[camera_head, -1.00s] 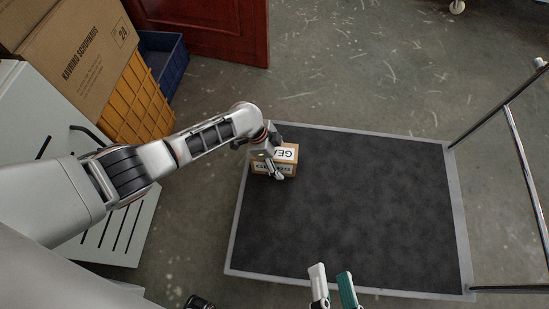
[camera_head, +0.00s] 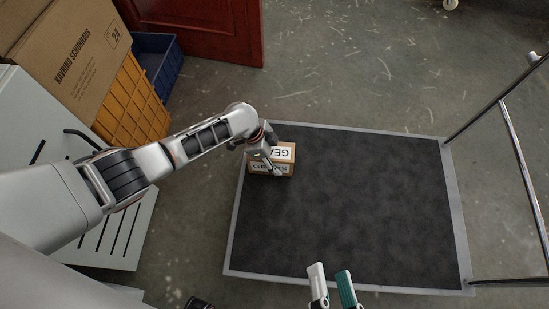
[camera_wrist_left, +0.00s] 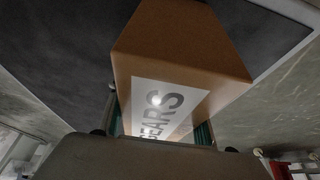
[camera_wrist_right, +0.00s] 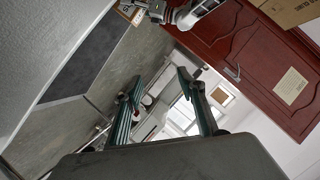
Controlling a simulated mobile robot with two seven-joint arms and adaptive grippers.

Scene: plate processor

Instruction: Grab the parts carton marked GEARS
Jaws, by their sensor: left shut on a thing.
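The brown parts carton (camera_head: 285,170) with white labels reading GEARS is at the far left corner of the cart's dark deck in the head view. My left gripper (camera_head: 268,160) is shut on it, with fingers on its sides. In the left wrist view the carton (camera_wrist_left: 180,50) fills the middle, its GEARS label facing the camera between the fingers. Whether it touches the deck is unclear. My right gripper (camera_head: 332,288) is open and empty at the near edge of the deck; its two separated fingers show in the right wrist view (camera_wrist_right: 165,100).
The platform cart (camera_head: 360,215) has a bare dark deck, a pale rim and a metal handle (camera_head: 522,165) at the right. A grey cabinet, orange crate (camera_head: 135,105), blue crate (camera_head: 160,62) and large cardboard box (camera_head: 75,50) stand left. A red door (camera_head: 215,28) is behind.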

